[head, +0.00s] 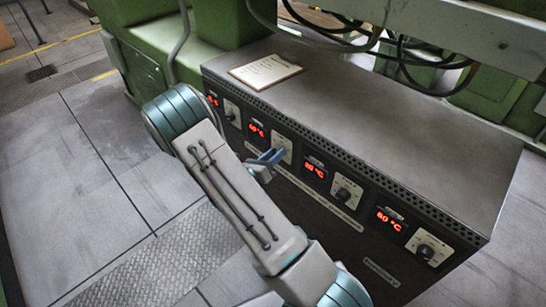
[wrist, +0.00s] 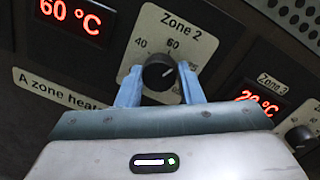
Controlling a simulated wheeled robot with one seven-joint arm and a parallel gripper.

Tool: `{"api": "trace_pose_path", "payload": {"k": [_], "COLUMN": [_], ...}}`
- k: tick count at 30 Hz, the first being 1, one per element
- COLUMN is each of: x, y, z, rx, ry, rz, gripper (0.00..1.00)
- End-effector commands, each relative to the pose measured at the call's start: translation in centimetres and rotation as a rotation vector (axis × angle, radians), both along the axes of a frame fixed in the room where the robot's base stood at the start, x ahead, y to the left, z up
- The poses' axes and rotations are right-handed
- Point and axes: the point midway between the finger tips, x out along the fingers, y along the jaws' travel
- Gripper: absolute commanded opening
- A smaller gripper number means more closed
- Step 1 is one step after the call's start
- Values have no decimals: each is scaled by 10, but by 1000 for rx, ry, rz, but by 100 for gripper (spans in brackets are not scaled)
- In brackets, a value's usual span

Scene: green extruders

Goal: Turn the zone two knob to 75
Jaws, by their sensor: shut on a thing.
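The zone two knob (wrist: 159,72) is a round black knob on a pale plate marked Zone 2, with 40 and 60 legible on its scale. The red display (wrist: 72,20) to its left reads 60 °C. My gripper (wrist: 160,69) is shut on the knob, one blue finger on each side. The knob's lower part and the lower scale are partly hidden by the fingers. I cannot clearly tell where its pointer stands. In the head view my gripper (head: 271,157) is at the second knob plate (head: 283,142) from the left, and its fingers cover the knob.
The dark control box (head: 400,135) carries other knobs, with the zone three knob (head: 343,194) and the rightmost knob (head: 425,252) to the right. A clipboard (head: 265,73) lies on top. Cables (head: 405,55) hang behind. Open floor (head: 90,190) lies left.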

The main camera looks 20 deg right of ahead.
Motion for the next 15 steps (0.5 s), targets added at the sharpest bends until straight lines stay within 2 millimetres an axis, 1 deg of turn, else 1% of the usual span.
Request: {"api": "trace_pose_path", "payload": {"k": [6,15], "x": [0,0], "y": [0,-1], "z": [-1,-1], "rx": [75,161], "ry": [-188,-400], "rz": [0,-2], "gripper": [11,11]}}
